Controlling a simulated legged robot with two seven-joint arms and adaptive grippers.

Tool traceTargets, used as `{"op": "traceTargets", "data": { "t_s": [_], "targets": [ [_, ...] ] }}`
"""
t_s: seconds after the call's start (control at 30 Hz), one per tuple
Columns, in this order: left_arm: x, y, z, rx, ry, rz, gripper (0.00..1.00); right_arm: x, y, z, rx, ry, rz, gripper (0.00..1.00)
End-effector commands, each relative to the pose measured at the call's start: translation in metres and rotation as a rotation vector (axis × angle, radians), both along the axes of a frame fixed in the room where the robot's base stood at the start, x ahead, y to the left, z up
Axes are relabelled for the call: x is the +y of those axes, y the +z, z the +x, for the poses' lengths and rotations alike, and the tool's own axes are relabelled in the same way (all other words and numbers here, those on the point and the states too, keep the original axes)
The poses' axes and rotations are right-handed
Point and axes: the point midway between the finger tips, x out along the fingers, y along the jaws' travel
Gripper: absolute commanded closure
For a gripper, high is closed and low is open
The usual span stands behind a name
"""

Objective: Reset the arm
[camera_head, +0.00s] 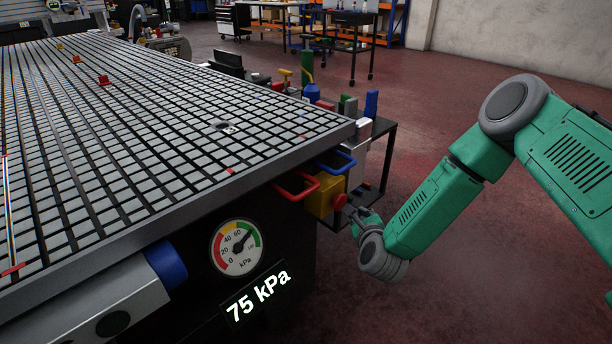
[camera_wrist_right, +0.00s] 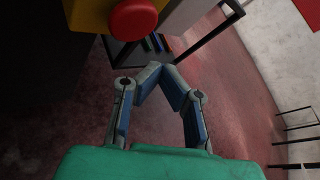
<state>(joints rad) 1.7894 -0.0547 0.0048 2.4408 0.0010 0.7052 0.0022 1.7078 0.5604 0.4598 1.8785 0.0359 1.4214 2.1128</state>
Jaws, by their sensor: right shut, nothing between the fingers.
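My right arm (camera_head: 440,205) is green and comes in from the right in the head view. Its gripper (camera_head: 352,213) is by the table's front right corner, close to a red knob (camera_head: 339,201) on a yellow box (camera_head: 322,195). In the right wrist view the right gripper (camera_wrist_right: 160,72) is shut with nothing between its fingers. The red knob (camera_wrist_right: 133,18) and yellow box (camera_wrist_right: 88,14) show above the fingertips there, apart from them. My left gripper is not in view.
The grid table (camera_head: 150,110) fills the left. Red (camera_head: 297,187) and blue (camera_head: 337,163) handles stick out at its corner. A gauge (camera_head: 237,247) and a display reading 75 kPa (camera_head: 257,296) are on its front. A black stand (camera_head: 385,130) is behind the gripper. Red floor at right is open.

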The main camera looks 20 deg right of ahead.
Motion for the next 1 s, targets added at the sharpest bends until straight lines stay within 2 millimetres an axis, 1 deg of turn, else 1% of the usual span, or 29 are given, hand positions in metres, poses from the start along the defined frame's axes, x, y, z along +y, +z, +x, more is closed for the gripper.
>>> {"op": "traceTargets", "data": {
  "t_s": [0.1,0.17,0.27,0.37,0.4,0.47,0.5,0.57,0.6,0.63,0.67,0.7,0.77,0.8,0.9,1.0],
  "targets": [
    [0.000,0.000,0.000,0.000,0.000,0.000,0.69,0.000,0.000,0.000,0.002,0.002,-0.001,1.00],
    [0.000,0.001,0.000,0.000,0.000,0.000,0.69,0.004,-0.002,-0.002,0.020,0.020,-0.017,1.00],
    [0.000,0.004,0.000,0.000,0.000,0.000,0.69,0.025,-0.012,-0.013,0.107,0.119,-0.106,1.00],
    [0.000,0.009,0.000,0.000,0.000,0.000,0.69,0.060,-0.029,-0.040,0.266,0.322,-0.292,1.00],
    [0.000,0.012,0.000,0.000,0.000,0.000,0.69,0.076,-0.038,-0.055,0.339,0.429,-0.388,1.00],
    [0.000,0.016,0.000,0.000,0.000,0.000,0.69,0.097,-0.050,-0.083,0.445,0.606,-0.546,1.00],
    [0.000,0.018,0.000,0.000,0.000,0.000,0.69,0.108,-0.058,-0.103,0.510,0.729,-0.652,1.00],
    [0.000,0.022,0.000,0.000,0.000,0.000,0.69,0.121,-0.068,-0.134,0.594,0.917,-0.809,1.00],
    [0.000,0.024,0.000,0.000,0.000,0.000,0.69,0.127,-0.073,-0.156,0.643,1.047,-0.915,1.00],
    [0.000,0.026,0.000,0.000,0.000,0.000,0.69,0.130,-0.077,-0.173,0.676,1.146,-0.991,1.00],
    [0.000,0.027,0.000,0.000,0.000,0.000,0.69,0.133,-0.079,-0.190,0.704,1.247,-1.067,1.00],
    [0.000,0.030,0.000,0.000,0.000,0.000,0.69,0.134,-0.082,-0.213,0.735,1.384,-1.168,1.00],
    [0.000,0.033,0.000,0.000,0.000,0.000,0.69,0.132,-0.083,-0.246,0.767,1.588,-1.309,1.00],
    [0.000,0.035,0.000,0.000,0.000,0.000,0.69,0.129,-0.082,-0.268,0.779,1.721,-1.394,1.00],
    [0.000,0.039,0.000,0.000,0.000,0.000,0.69,0.118,-0.077,-0.312,0.778,2.017,-1.564,1.00],
    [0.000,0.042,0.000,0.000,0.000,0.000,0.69,0.107,-0.071,-0.343,0.751,2.242,-1.671,1.00]
  ]
}}
